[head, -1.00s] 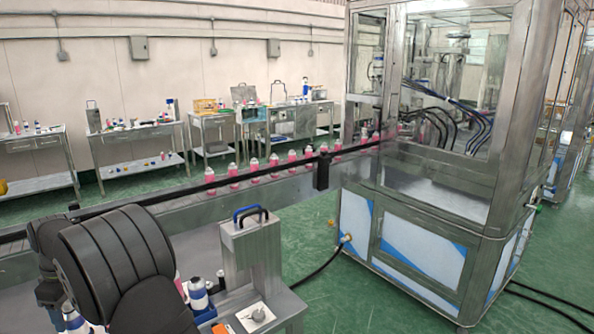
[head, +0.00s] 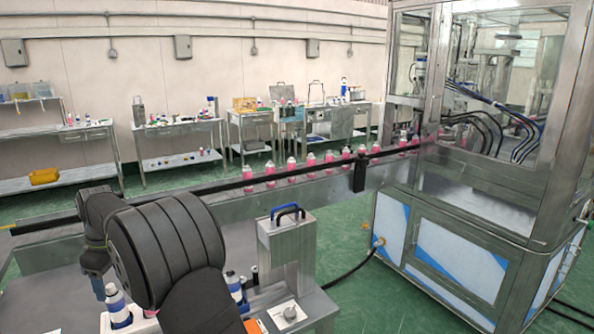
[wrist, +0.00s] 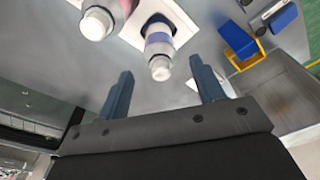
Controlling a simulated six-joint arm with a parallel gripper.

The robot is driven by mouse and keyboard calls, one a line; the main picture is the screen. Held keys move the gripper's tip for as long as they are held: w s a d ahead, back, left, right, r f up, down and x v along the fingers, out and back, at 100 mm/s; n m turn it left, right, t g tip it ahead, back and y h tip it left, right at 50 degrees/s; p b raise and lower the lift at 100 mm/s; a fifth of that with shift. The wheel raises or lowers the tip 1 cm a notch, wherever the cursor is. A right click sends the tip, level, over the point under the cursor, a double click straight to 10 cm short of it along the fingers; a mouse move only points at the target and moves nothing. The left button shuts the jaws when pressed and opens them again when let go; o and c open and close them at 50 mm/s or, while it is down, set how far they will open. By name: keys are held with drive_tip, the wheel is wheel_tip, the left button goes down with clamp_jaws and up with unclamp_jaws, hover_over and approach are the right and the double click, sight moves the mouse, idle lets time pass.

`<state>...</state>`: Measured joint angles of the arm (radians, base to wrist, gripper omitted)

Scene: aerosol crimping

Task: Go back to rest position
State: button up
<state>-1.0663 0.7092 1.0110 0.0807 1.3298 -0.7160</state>
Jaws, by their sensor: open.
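My gripper (wrist: 161,66) shows in the wrist view with its two dark blue-grey fingers spread apart. Nothing is clamped between them. A white and blue bottle (wrist: 159,50) with a rounded white cap stands in a white square holder (wrist: 180,18), just beyond and between the fingertips. A pink bottle with a white cap (wrist: 97,22) is to its left. In the head view, my arm fills the lower left and hides most of my gripper. One finger (head: 97,288) shows beside a blue and white bottle (head: 117,303).
A metal stand with blue and black handles (head: 286,245) rises right of my arm. A conveyor (head: 225,205) with several pink bottles (head: 292,168) runs behind to a glazed machine (head: 480,160). Blue and yellow bins (wrist: 240,45) lie at upper right in the wrist view.

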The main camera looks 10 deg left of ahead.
sight(112, 291)
drive_tip(key=f, duration=0.5)
drive_tip(key=shift+s+a+f, duration=0.1)
drive_tip(key=shift+a+f, duration=0.15)
drive_tip(key=shift+a, duration=0.05)
wheel_tip(112, 291, up, 10)
drive_tip(key=s+a+r, duration=0.3)
drive_tip(key=s+r, duration=0.1)
drive_tip(key=s, duration=0.5)
drive_tip(key=s+a+r, duration=0.4)
drive_tip(key=s, duration=0.6)
wheel_tip(112, 291, down, 18)
drive_tip(key=shift+d, duration=0.25)
drive_tip(key=w+r, duration=0.3)
drive_tip(key=r, duration=1.3)
drive_tip(key=shift+w+d+r, duration=0.2)
drive_tip(key=shift+d+r, duration=0.05)
drive_tip(key=shift+r, duration=0.1)
